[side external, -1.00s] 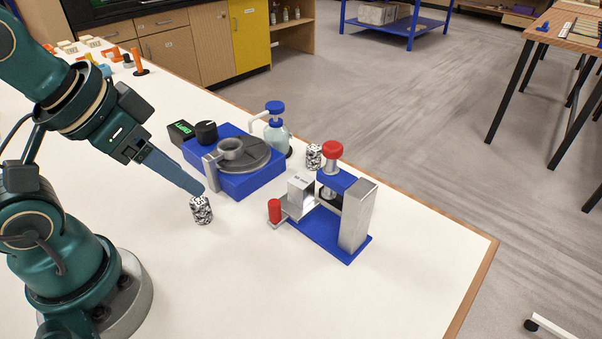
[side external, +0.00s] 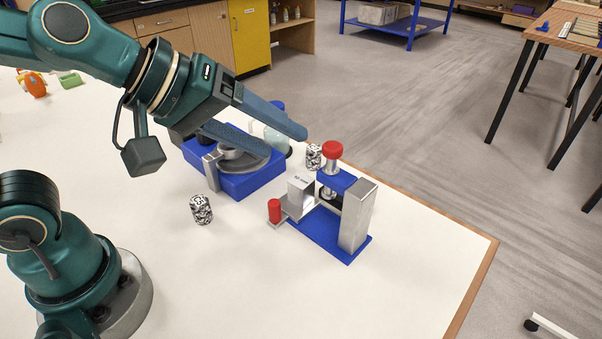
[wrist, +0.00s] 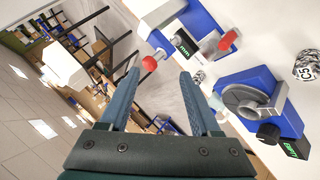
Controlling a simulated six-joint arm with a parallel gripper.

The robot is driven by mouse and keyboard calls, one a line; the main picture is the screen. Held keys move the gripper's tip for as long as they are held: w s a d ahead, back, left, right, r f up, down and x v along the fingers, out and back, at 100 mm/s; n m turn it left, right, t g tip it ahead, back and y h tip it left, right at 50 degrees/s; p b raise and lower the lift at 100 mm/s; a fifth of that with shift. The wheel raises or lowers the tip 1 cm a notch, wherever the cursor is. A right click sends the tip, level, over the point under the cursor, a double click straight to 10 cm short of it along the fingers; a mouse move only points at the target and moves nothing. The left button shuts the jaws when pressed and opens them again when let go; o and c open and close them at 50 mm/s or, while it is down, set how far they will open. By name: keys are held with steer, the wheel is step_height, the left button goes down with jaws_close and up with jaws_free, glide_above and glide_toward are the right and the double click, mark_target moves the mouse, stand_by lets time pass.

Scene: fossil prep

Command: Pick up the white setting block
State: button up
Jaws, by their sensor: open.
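I cannot clearly identify the white setting block. A pale labelled block (side external: 301,190) stands on the blue-based press fixture (side external: 325,232), but it looks silver-grey and I cannot tell whether it is the one. My gripper (side external: 288,142) is open and empty, raised above the rotary stage (side external: 255,180), its fingers pointing right toward the red-topped press. In the wrist view my gripper (wrist: 160,75) has its two blue fingers apart, with nothing between them. The back left of the table is partly hidden by my arm.
One patterned cylinder (side external: 201,210) stands in front of the stage; another (side external: 314,156) stands behind the press. A bottle (side external: 272,140) behind the stage is mostly hidden by my gripper. Orange (side external: 34,84) and green (side external: 71,79) items lie at back left. The table's front right is clear.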

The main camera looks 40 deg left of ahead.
steer(key=w+f+n+t+y, duration=0.1)
steer(key=w+n, duration=0.4)
steer(key=n+y, duration=0.2)
steer(key=y, duration=0.4)
glide_above(305, 176)
steer(key=s, duration=0.3)
step_height(305, 176, down, 8)
steer(key=f+m, duration=0.1)
steer(key=f+m+t+y, duration=0.1)
steer(key=m, duration=0.1)
steer(key=s+f+m, duration=0.1)
steer(key=shift+s+d+f+m+t+y, duration=0.1)
steer(key=shift+d+f+m+t+y, duration=0.2)
steer(key=shift+y, duration=0.1)
steer(key=m, duration=0.1)
steer(key=f+m+t, duration=0.1)
steer(key=m, duration=0.1)
steer(key=d+m, duration=0.1)
steer(key=shift+s+d+f+t+y, duration=0.1)
steer(key=shift+s+f+t+y, duration=0.2)
steer(key=shift+s+f+t, duration=0.1)
steer(key=shift+m, duration=0.3)
steer(key=shift+x, duration=3.7)
jaws_close()
